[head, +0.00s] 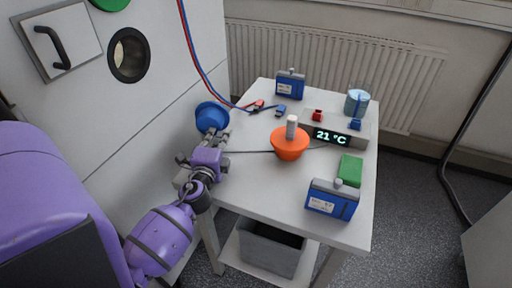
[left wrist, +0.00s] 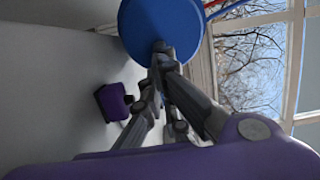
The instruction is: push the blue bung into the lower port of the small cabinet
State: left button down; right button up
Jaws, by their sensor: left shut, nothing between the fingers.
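An open, dark round port (head: 129,55) shows in the cabinet front, below a green round thing (head: 110,3). What is behind the bung is hidden. My right gripper is not in view.
The table (head: 255,190) holds an orange bung (head: 289,145) with a pale knob, a display box (head: 350,142) reading 21 °C, blue battery packs (head: 332,200), a green block (head: 350,170) and a beaker (head: 357,103). Red and blue cables (head: 195,60) hang down beside the cabinet.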

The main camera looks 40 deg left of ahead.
pick_arm(q)
jog(key=a, duration=0.2)
jog(key=s+a, duration=0.1)
jog(key=a, duration=0.1)
jog(key=shift+a+f, duration=0.1)
dwell(0.4)
dwell(0.4)
